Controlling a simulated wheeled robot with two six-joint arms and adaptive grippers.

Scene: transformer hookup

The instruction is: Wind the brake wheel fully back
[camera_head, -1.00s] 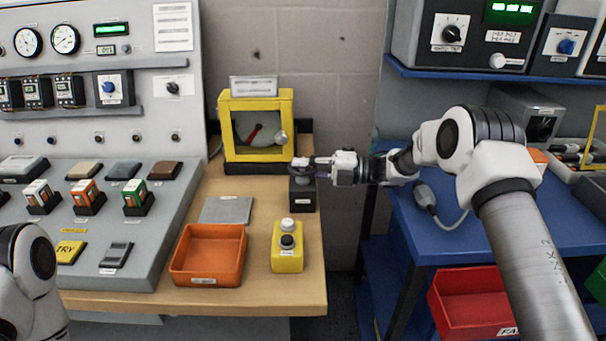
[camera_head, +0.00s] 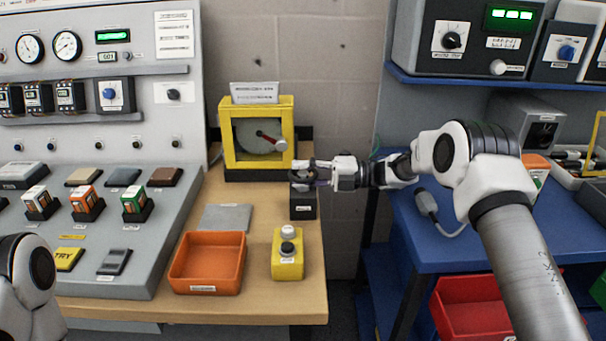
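A small grey and dark round wheel (camera_head: 300,186) sits on top of a black block (camera_head: 303,207) near the right edge of the wooden bench; I take it for the brake wheel. My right gripper (camera_head: 303,174) comes in level from the right, with its fingers at the wheel and hiding much of it. Whether the fingers press on it or only surround it is too small to tell. Behind stands a yellow-framed case (camera_head: 228,136) with a grey disc and a red pointer (camera_head: 269,138) slanting down to the right. My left gripper is out of view; only my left arm shows at the lower left.
An orange tray (camera_head: 208,284), a yellow button box (camera_head: 288,266) and a flat grey plate (camera_head: 226,217) lie in front on the bench. A sloped grey control panel (camera_head: 140,265) fills the left. A blue bench (camera_head: 450,255) stands under my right arm.

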